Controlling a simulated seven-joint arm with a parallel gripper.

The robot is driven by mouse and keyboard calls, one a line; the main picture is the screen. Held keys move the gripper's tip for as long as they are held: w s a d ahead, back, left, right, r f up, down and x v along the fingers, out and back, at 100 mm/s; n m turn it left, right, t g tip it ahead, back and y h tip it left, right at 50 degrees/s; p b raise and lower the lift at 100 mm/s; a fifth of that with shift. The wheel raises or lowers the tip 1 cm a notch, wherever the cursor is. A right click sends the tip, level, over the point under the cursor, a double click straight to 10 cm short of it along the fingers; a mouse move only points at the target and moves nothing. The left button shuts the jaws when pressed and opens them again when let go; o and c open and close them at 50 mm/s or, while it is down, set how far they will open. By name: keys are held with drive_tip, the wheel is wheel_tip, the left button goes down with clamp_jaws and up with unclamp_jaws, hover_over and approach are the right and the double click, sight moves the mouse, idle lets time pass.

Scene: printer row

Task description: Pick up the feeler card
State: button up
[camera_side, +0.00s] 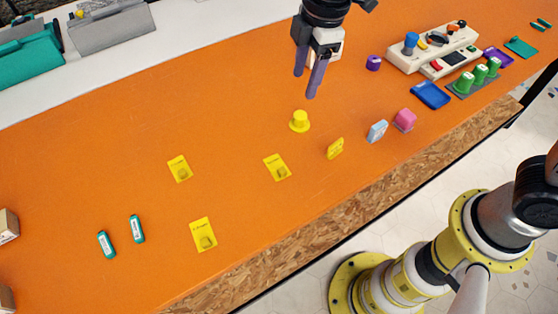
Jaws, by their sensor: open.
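Three flat yellow cards with small dark print lie on the orange table: one at the left (179,168), one to its right (277,167) and one nearer the front edge (203,234). The print is too small to read, so I cannot tell which of them is the feeler card. My gripper (304,86) points down above the table with its two purple fingers apart and nothing between them. It is up and to the right of the cards in the picture, apart from all of them.
A yellow knob-like piece (299,121) stands below my gripper. A yellow tag (335,148), a light blue piece (377,131) and a pink block (404,120) line the front edge. Two teal-and-white sticks (137,229) lie at left. A blue tray (430,95) and white panel (433,48) are at right.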

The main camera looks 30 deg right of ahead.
drive_tip(key=s+a+f+n+g, duration=0.1)
drive_tip(key=s+a+f+n, duration=0.1)
drive_tip(key=a+f, duration=0.5)
hover_over(284, 169)
drive_tip(key=shift+h, duration=0.4)
drive_tip(key=f, duration=0.9)
drive_tip(key=shift+w+d, duration=0.1)
drive_tip(key=shift+w, duration=0.25)
drive_tip(key=shift+s+f, duration=0.2)
drive_tip(key=shift+f, duration=1.15)
drive_tip(key=shift+s+f, duration=0.15)
drive_tip(key=shift+f, duration=1.15)
clamp_jaws()
